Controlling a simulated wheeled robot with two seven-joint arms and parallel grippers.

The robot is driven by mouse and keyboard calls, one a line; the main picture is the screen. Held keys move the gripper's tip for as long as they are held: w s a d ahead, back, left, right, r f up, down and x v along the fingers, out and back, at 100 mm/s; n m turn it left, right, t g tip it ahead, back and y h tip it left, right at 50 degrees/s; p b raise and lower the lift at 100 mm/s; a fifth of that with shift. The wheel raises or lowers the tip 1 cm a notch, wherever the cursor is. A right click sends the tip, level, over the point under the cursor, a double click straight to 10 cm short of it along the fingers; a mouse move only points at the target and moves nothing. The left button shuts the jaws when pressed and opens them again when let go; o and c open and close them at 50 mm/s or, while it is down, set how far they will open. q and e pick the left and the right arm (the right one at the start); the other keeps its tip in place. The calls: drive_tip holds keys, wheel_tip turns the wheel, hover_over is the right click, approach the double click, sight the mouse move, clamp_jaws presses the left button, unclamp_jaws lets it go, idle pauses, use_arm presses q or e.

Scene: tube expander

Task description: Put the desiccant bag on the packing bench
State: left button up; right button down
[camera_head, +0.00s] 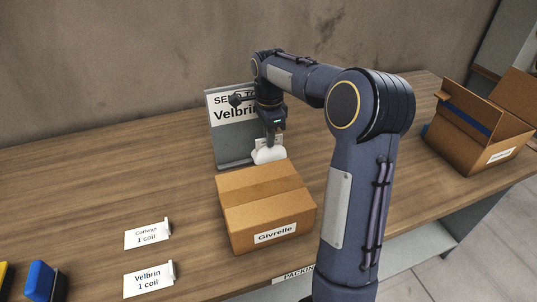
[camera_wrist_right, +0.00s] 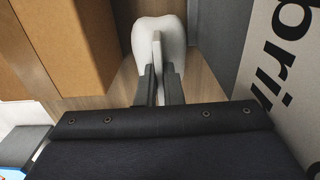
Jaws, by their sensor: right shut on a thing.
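The white desiccant bag (camera_head: 268,154) is in my right gripper (camera_head: 268,141), behind the closed Givrelle box and in front of the grey sign board. In the right wrist view the right gripper (camera_wrist_right: 160,92) is shut on the bag's thin upper edge, and the bag (camera_wrist_right: 148,40) bulges beyond the fingers. The bag is close to the wooden top of the packing bench (camera_head: 90,200); I cannot tell whether it touches it. My left gripper is not in view.
The closed cardboard box labelled Givrelle (camera_head: 262,205) stands close in front. The sign board (camera_head: 228,150) reading Velbrin stands behind. An open box (camera_head: 475,130) is at the right. Label cards (camera_head: 147,234) and a blue object (camera_head: 42,280) are at the left. The bench's left middle is clear.

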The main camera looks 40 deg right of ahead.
sight(269, 153)
wheel_tip(269, 153, down, 6)
drive_tip(key=shift+f, duration=0.1)
idle(0.4)
drive_tip(key=shift+f, duration=0.15)
drive_tip(key=c, duration=1.6)
unclamp_jaws()
drive_tip(key=shift+o, duration=0.2)
